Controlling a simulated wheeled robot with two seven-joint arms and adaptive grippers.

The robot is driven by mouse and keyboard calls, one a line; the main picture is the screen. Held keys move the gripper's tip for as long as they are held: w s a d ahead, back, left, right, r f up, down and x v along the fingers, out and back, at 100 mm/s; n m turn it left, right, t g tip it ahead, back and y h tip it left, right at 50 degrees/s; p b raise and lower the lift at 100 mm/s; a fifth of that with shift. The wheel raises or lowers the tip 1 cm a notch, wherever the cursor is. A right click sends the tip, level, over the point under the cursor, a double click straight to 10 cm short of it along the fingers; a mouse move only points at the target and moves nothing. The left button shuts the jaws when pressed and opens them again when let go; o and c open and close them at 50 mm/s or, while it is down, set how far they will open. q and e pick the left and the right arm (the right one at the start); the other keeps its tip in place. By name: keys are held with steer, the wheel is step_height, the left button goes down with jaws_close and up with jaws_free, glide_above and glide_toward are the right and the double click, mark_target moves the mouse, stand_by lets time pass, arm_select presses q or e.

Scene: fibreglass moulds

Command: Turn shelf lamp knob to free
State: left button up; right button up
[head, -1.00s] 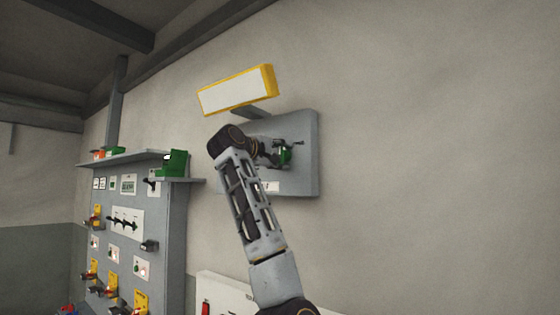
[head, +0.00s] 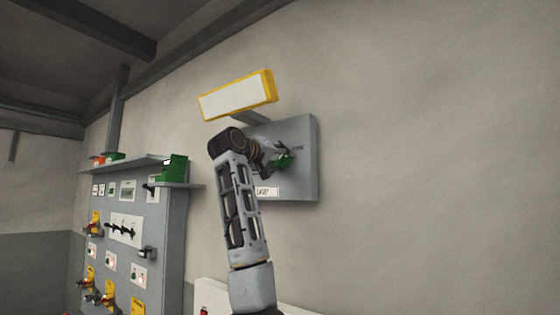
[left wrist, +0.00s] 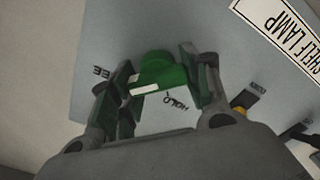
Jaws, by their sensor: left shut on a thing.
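The green shelf lamp knob (left wrist: 165,72) sits on a grey panel between the fingers of my left gripper (left wrist: 158,80), and it has a white mark on its lower edge. My left gripper (head: 281,160) is shut on the knob in front of the panel (head: 305,180). In the left wrist view, "HOLD" (left wrist: 176,103) is printed below the knob, and a partly hidden word ending in "EE" (left wrist: 101,72) is to its left. The "SHELF LAMP" plate (left wrist: 283,32) is at the upper right. My right gripper is not in view.
A yellow-framed lamp box (head: 237,97) juts out above the panel. At left, a grey control board (head: 160,240) carries switches and knobs, with a shelf (head: 130,165) and green bin (head: 174,168) on top. The bare wall (head: 430,150) lies right.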

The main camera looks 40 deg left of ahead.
arm_select(q)
steer(key=shift+w+f, duration=0.1)
steer(key=shift+f, duration=0.1)
steer(key=o, duration=1)
steer(key=shift+r, duration=0.15)
steer(key=shift+o, duration=0.2)
steer(key=shift+s, duration=0.25)
steer(key=s+d, duration=0.1)
steer(key=s, duration=1)
steer(key=shift+s+d, duration=0.15)
steer(key=shift+s, duration=0.2)
